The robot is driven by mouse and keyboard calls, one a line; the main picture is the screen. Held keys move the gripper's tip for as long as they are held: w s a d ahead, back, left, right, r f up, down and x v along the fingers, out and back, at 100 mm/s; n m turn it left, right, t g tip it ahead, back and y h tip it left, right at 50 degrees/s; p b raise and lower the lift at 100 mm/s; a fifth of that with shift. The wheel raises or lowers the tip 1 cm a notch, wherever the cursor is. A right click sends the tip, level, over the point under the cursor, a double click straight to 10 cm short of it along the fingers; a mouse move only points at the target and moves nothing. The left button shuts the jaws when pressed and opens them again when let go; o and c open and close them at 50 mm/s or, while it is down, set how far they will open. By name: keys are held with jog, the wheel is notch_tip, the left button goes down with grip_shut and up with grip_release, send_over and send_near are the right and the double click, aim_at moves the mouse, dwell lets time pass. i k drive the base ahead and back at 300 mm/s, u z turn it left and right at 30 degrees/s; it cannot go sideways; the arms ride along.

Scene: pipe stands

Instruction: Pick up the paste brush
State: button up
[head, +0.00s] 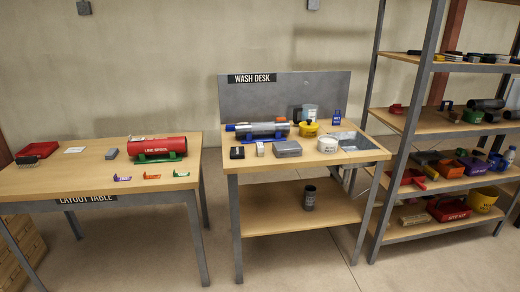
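I cannot make out the paste brush for certain in the head view. A yellow tub (308,131) on the wash desk (240,165) has a small dark object at its top, too small to identify. A white round tub (327,145) stands in front of it to the right. A grey pipe piece (262,129) with a blue left end lies to the left of the yellow tub. My gripper is not in view.
The desk also holds a grey box (287,149), a black box (237,152), a blue bottle (337,118) and a sink (357,141). A layout table (80,180) with a red pipe (157,148) stands left. A loaded shelf rack (430,122) stands right. Floor shows in front.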

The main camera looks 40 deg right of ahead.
aim_at(259, 146)
jog(key=u, duration=0.05)
jog(key=i, duration=1)
jog(key=z, duration=0.05)
